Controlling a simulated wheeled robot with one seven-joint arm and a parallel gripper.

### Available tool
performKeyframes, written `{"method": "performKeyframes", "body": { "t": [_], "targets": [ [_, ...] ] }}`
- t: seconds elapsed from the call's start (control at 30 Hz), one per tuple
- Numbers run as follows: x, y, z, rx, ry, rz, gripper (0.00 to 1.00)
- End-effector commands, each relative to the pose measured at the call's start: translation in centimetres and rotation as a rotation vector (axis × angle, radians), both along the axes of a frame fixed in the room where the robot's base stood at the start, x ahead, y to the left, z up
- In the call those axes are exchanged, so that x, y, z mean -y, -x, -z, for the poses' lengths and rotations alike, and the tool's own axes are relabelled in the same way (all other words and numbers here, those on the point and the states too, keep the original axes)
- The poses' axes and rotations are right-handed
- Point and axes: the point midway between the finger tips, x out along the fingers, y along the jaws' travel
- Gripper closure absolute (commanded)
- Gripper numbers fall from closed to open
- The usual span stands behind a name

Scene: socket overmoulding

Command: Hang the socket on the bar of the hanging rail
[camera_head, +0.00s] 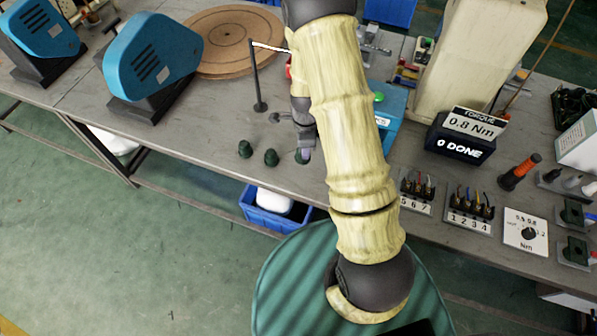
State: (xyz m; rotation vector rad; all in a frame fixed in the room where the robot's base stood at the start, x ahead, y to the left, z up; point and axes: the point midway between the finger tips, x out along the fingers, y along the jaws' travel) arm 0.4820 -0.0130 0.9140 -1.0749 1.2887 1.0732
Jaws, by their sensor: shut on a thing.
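My gripper (306,145) points down over the table and is partly hidden behind my arm. It is shut on a small dark green socket (302,158), at or just above the tabletop; I cannot tell which. Two similar dark green sockets, one in the middle (271,157) and one at the left (245,149), stand in a row to its left. The hanging rail (256,80) is a thin dark post on a round base, behind and left of my gripper. A thin pale bar (270,47) runs right from its top, its far end near my arm.
The grey table (200,135) is clear left of the sockets. Blue machines (150,58) and a round wooden board (235,40) stand at the back left. Right of my arm are a torque display (461,138), terminal blocks (470,205) and a screwdriver (519,172).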

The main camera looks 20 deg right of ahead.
Motion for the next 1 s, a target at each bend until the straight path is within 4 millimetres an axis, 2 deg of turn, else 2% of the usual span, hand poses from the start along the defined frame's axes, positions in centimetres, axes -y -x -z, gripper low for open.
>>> {"method": "performKeyframes", "body": {
  "t": [0.2,0.4,0.53,0.83,1.0],
  "targets": [
    [-0.7,-0.3,-0.5,0.001,-0.001,0.548,0.95],
    [-1.2,-0.8,-1.1,0.000,-0.001,0.927,0.95],
    [-1.3,-0.9,-1.4,0.000,-0.001,1.027,0.95],
    [-1.3,-0.9,-1.4,-0.001,-0.002,1.038,0.95],
    [-1.2,-0.8,0.1,-0.004,0.001,1.039,0.95]
  ]
}}
